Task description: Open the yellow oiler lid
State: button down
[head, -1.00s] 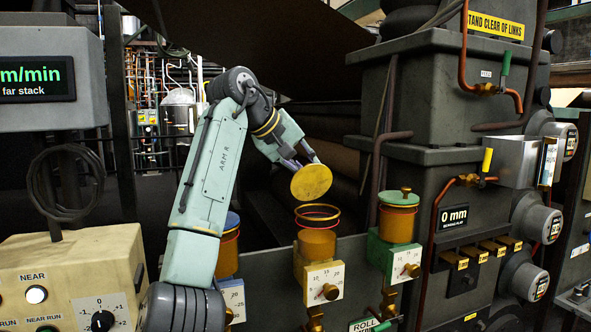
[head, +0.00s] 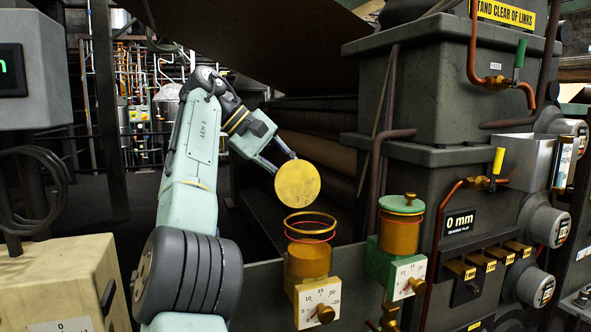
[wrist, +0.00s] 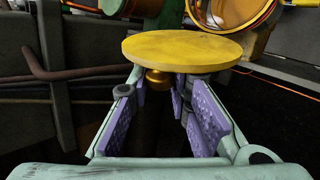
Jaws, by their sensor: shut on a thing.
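The yellow oiler lid (head: 298,184), a round flat disc, is off its cup and held tilted in the air. My gripper (head: 279,160) is behind it, shut on its small brass knob (wrist: 158,78), which shows under the disc in the wrist view. The lid (wrist: 182,48) hides part of the fingertips there. The yellow oiler (head: 308,262), an amber cup with brass and red rings at its open top, stands below the lid, apart from it. Its white dial plate (head: 318,302) faces forward.
A green-lidded oiler (head: 400,232) stands just right of the open one. Pipes with valves (head: 497,82) and dark machine housings (head: 400,90) fill the right side. A beige control box (head: 60,285) is at the lower left. Dark rollers (head: 310,130) lie behind the lid.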

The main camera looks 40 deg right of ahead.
jog(key=shift+w, duration=0.1)
dwell(0.3)
jog(key=c, duration=1.5)
grip_release()
jog(key=shift+d, duration=0.1)
